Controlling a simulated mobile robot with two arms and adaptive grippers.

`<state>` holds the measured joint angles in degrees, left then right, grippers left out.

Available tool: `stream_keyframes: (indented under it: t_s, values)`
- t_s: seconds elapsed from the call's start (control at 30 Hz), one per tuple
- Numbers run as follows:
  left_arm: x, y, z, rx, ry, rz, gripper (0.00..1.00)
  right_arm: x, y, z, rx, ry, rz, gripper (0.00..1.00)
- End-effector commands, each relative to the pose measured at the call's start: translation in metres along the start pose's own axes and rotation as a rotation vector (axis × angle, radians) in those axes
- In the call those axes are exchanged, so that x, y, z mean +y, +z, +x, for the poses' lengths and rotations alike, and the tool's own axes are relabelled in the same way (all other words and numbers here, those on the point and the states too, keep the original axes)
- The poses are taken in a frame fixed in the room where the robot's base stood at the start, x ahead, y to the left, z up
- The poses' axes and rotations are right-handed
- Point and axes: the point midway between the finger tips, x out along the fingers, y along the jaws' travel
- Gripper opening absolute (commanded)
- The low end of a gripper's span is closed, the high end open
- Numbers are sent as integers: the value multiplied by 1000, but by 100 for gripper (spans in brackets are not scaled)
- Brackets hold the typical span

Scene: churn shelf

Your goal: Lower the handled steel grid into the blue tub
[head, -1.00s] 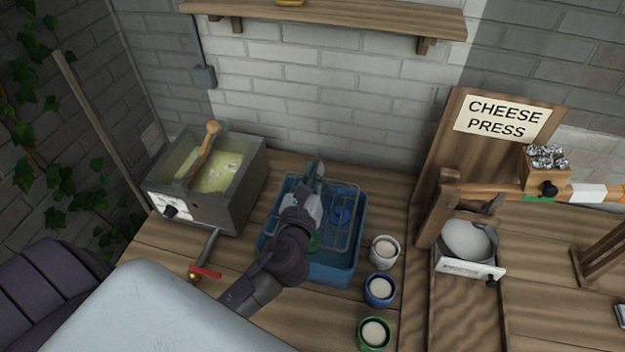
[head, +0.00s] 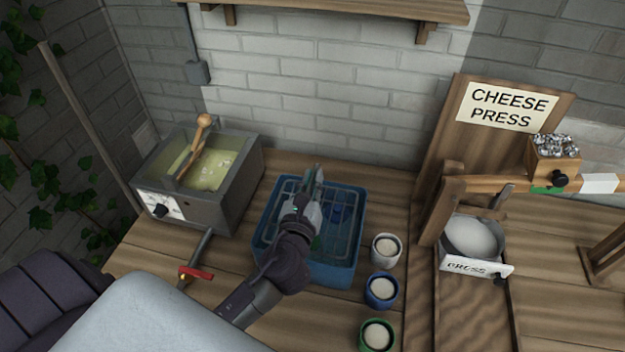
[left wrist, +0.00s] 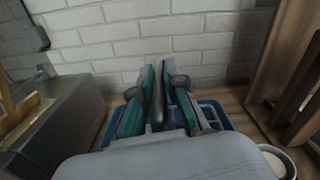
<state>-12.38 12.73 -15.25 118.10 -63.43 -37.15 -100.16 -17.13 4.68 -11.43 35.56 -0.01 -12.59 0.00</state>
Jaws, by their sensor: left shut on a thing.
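The blue tub (head: 358,225) stands on the wooden counter in the middle of the head view. It also shows in the left wrist view (left wrist: 217,108), mostly behind my wrist. The steel grid (head: 345,190) lies level within the tub's outline, at or just below the rim; its exact depth is hard to tell. My left gripper (head: 318,172) is over the tub, shut on the grid's handle, which the fingers hide. In the left wrist view the two fingers (left wrist: 160,92) point away over the tub. My right gripper is not in view.
A grey vat (head: 208,205) with yellowish contents, a wooden paddle and a red-levered tap (head: 197,274) stands left. White, blue and green cups (head: 381,290) stand close to the tub's right side. The cheese press (head: 470,240) is farther right. A brick wall is behind.

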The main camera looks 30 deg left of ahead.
Motion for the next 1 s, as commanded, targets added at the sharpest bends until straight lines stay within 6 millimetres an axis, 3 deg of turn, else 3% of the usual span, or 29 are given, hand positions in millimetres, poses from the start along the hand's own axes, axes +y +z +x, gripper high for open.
stream_keyframes:
  t_s: [1.0]
  values:
    - [2,-13,0,-4,-1,0,0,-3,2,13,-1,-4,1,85]
